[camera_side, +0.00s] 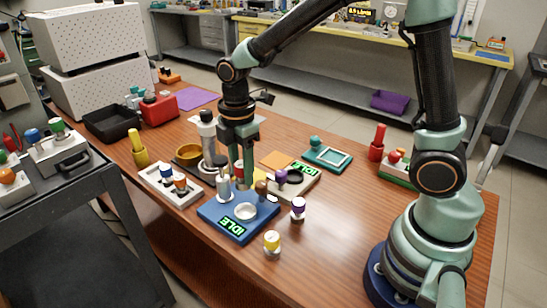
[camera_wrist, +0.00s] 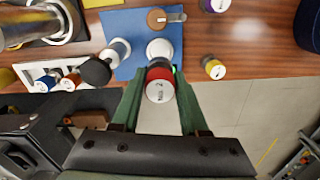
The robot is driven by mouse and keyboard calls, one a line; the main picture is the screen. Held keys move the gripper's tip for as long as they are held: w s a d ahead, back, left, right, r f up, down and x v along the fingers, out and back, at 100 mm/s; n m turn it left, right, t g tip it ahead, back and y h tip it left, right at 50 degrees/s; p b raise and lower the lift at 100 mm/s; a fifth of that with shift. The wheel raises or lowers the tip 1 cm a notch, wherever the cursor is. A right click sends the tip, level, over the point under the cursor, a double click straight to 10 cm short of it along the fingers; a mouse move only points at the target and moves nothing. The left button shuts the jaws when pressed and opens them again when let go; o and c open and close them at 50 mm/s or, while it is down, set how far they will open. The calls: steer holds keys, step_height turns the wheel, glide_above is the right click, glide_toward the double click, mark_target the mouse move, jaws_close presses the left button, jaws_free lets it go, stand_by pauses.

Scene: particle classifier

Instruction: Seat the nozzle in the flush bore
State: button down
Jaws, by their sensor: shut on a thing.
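My gripper (camera_side: 238,180) hangs upright over the back of the blue station (camera_side: 211,218). It is shut on a red-banded nozzle (camera_side: 239,167) with a white end. In the wrist view, the fingers of my gripper (camera_wrist: 160,100) flank the nozzle (camera_wrist: 159,84), whose white face carries small lettering. A white round socket (camera_side: 245,211) sits on the station, likely the flush bore. In the wrist view, a white round part (camera_wrist: 160,48) shows just beyond the nozzle. The nozzle appears above the station, apart from the socket. Its lower end is hard to make out.
A grey post (camera_side: 222,182) and brown knob (camera_side: 262,187) stand on the station near my gripper. A white tray (camera_side: 155,182) holds several nozzles at left. Loose purple (camera_side: 298,207) and yellow (camera_side: 272,243) nozzles stand right and front. The table's front right is clear.

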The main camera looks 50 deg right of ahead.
step_height(320, 180, down, 9)
steer(key=shift+r, duration=0.1)
stand_by(0.3)
steer(key=shift+c, duration=2.1)
jaws_free()
